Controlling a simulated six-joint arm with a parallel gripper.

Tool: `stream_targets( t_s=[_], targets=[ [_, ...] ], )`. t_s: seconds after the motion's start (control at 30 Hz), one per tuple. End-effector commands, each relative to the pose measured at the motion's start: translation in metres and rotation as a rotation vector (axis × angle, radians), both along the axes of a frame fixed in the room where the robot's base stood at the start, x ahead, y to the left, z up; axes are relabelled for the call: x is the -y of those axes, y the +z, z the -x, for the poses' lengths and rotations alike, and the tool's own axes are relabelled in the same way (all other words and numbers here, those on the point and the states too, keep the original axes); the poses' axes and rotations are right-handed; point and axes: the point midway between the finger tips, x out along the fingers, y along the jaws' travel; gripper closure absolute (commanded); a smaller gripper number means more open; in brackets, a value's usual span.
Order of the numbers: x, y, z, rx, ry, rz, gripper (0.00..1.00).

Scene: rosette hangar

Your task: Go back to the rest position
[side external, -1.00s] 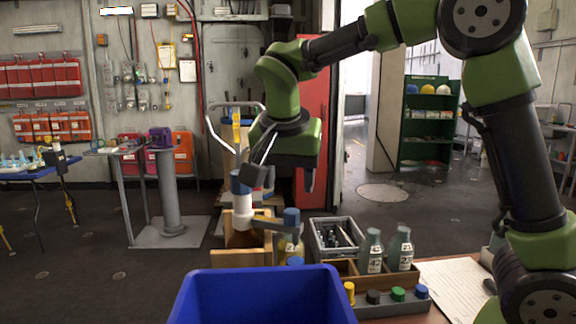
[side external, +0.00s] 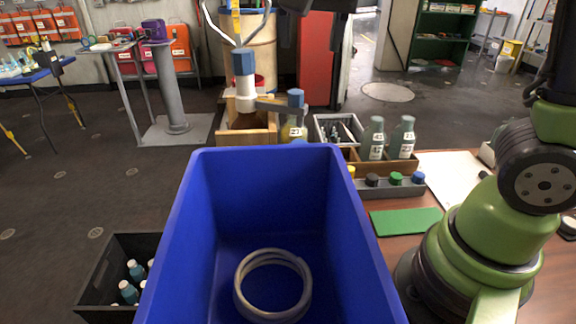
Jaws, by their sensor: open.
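My gripper (side external: 318,10) shows only in part, as dark pieces cut off by the top edge of the side external view. It is open, and I see nothing held in it. It is above and behind the far rim of the blue bin (side external: 200,215), well apart from it. A grey metal coil (side external: 240,290) lies on the floor of the bin. My arm's base stands at the right.
A black crate (side external: 90,285) with bottles stands left of the bin. Behind are a blue-capped fitting (side external: 245,90), a wooden box (side external: 232,135) and a divided tray (side external: 385,168) with bottles. A green pad (side external: 405,222) and papers (side external: 455,180) lie on the table.

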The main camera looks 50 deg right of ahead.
Motion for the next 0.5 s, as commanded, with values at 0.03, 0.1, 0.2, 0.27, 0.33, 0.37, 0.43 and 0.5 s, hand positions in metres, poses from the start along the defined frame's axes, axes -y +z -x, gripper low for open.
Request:
stream_targets(
  t_s=[0.03, 0.1, 0.2, 0.27, 0.33, 0.37, 0.43, 0.5],
  targets=[
    [0.001, 0.004, 0.017, 0.016, 0.059, -0.031, 0.44],
    [-0.001, 0.006, 0.041, 0.045, 0.163, -0.075, 0.44],
    [-0.005, 0.004, 0.073, 0.110, 0.309, -0.121, 0.44],
    [-0.008, 0.001, 0.091, 0.156, 0.385, -0.138, 0.44],
    [-0.012, -0.004, 0.107, 0.212, 0.459, -0.147, 0.44],
    [-0.014, -0.007, 0.114, 0.234, 0.486, -0.149, 0.44],
    [-0.016, -0.012, 0.125, 0.280, 0.538, -0.147, 0.44],
    [-0.019, -0.016, 0.133, 0.316, 0.574, -0.143, 0.44]
  ],
)
